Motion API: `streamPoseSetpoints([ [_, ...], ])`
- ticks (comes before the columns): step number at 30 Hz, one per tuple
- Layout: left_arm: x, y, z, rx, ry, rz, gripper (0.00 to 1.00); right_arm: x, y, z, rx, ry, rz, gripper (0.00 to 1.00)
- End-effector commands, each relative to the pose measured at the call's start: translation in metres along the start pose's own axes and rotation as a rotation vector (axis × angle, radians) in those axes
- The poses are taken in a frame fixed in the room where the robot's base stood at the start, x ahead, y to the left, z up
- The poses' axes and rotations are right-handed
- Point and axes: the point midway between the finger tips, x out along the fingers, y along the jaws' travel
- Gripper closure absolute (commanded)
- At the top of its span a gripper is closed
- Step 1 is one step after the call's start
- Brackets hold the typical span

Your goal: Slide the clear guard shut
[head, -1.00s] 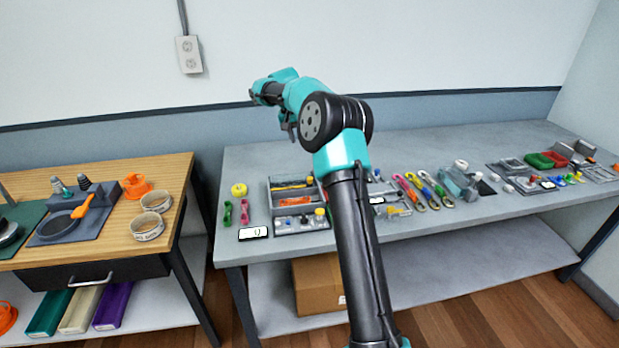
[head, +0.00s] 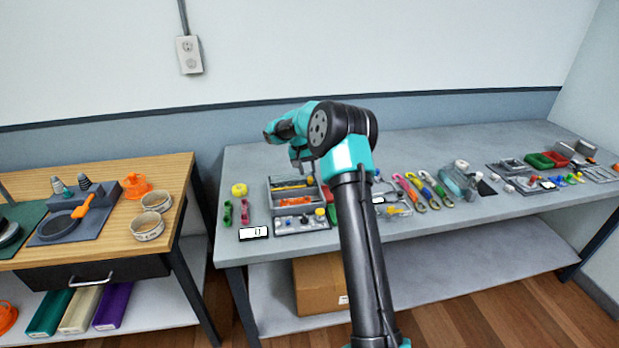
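I cannot make out a clear guard for certain at this size. A small grey panel (head: 290,227) with several coloured knobs stands at the left front of the grey bench, and part of the bench top beside it is hidden by my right arm. My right gripper (head: 300,165) points down above the grey tray behind that panel. It appears empty and clear of the bench, but I cannot tell how far its fingers are apart. My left gripper is not in view.
The grey tray (head: 272,203) holds yellow and orange items. A white display (head: 253,233) lies left of the panel. Several coloured straps (head: 424,190) lie right of my arm. A wooden table (head: 182,172) stands at the left. The bench's back strip is clear.

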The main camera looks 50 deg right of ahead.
Motion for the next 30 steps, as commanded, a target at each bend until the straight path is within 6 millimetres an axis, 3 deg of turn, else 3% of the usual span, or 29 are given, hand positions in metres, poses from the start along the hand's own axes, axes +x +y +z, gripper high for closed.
streamPoseSetpoints([
  [3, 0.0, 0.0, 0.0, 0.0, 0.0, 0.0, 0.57, 0.019, 0.0, 0.001, 0.0, -0.002, 0.0, 0.65],
  [9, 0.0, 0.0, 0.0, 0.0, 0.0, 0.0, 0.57, 0.038, 0.0, 0.0, 0.001, 0.0, -0.001, 0.65],
  [19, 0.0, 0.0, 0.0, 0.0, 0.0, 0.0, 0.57, 0.041, 0.0, 0.0, 0.001, 0.0, -0.001, 0.65],
  [30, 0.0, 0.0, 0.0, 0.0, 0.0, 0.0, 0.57, 0.041, 0.0, 0.0, 0.0, 0.0, -0.001, 0.99],
])
